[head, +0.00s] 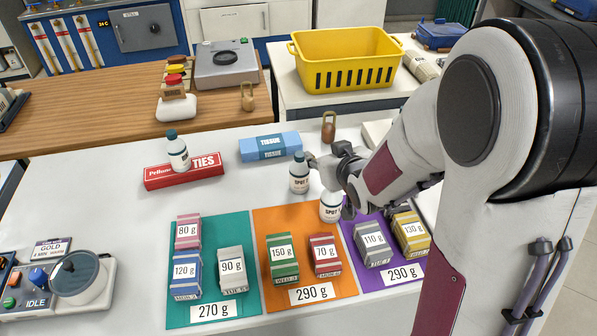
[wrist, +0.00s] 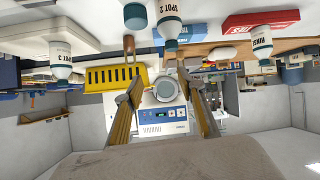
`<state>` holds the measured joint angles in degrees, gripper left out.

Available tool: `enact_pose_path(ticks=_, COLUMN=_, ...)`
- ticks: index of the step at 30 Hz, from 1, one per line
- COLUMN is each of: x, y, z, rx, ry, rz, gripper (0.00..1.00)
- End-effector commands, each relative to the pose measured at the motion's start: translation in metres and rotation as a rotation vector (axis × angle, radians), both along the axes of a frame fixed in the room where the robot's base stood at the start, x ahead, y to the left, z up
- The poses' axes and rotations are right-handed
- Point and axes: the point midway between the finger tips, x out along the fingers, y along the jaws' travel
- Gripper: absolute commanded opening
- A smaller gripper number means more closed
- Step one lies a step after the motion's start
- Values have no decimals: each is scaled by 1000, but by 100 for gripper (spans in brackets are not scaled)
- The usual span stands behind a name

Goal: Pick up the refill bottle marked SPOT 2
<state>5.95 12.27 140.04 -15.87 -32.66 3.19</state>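The bottle marked SPOT 2 (wrist: 170,20) is white with a teal cap and shows inverted at the top of the wrist view, beyond my fingertips. By position it matches the upright white bottle (head: 299,175) left of my gripper (head: 335,176) in the head view, though its number is hard to read there. In the wrist view my gripper (wrist: 160,82) has its two fingers apart, with nothing held between them. Another SPOT bottle (head: 331,208) stands just below my gripper, its top hidden and its number unreadable.
A SPOT 3 bottle (wrist: 60,58) and a RINSE bottle (wrist: 262,42) also stand nearby. Teal, orange (head: 262,290) and purple mats with labelled blocks lie in front.

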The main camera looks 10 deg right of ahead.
Motion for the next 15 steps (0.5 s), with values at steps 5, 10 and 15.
enact_pose_path(ticks=5, x=15, y=6, z=-20, rx=27, ry=-46, rz=29, gripper=40)
enact_pose_path(ticks=10, x=26, y=11, z=-36, rx=57, ry=-95, rz=55, gripper=40)
enact_pose_path(ticks=15, x=32, y=17, z=-48, rx=86, ry=-137, rz=76, gripper=40)
